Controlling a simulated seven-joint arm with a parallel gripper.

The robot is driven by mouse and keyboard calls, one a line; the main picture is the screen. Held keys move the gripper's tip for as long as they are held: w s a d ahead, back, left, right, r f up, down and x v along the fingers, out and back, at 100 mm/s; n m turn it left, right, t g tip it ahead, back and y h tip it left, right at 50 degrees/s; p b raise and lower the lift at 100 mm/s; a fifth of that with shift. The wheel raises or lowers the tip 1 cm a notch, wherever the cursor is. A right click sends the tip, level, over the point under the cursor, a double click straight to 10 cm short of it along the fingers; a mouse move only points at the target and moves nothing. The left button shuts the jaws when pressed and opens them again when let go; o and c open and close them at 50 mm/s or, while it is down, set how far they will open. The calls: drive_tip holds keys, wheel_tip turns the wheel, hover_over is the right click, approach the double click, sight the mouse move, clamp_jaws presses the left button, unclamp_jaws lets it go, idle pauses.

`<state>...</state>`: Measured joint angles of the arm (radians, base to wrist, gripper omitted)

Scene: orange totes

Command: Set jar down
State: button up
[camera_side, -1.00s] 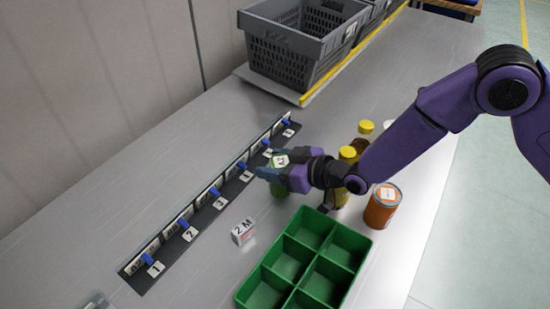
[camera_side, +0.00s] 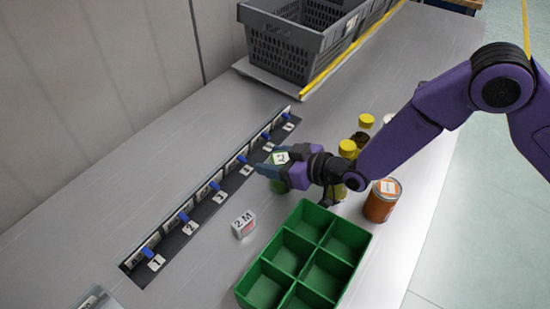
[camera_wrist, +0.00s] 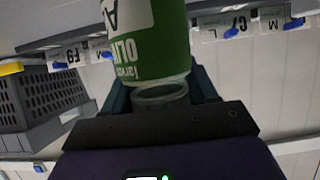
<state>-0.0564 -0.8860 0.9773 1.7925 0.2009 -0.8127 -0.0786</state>
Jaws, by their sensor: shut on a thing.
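The jar (camera_side: 280,158) has a green and white label and is held between the fingers of my gripper (camera_side: 272,172), near the black strip of numbered cards. In the wrist view the jar (camera_wrist: 147,40) fills the top middle, its green label reading upside down, with the fingers on both sides of its clear end. My gripper (camera_wrist: 160,95) is shut on it. The side view shows the jar's lower part close above or on the table; whether it touches the table I cannot tell.
A green divided tray (camera_side: 304,258) stands at the front. A small white box (camera_side: 243,224) sits left of it. An orange can (camera_side: 382,200) and yellow-lidded jars (camera_side: 348,149) stand beside my arm. A grey crate (camera_side: 290,50) is at the back. The numbered strip (camera_side: 205,212) runs along the left.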

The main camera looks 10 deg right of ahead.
drive_tip(key=o, duration=1.4)
drive_tip(key=shift+c, duration=0.2)
drive_tip(key=shift+o, duration=0.4)
drive_tip(key=shift+f, duration=0.1)
wheel_tip(320, 180, up, 20)
drive_tip(key=w+d+r+m+t+h, duration=0.1)
drive_tip(key=d+m+h, duration=0.1)
drive_tip(key=d, duration=0.8)
drive_tip(key=w+d+r+m+t+h, duration=0.1)
drive_tip(key=d+r+m+t+h, duration=0.1)
drive_tip(key=d, duration=0.7)
drive_tip(key=shift+w+d+m+h, duration=0.15)
drive_tip(key=shift+d+m+h, duration=0.2)
drive_tip(key=shift+m+h, duration=0.35)
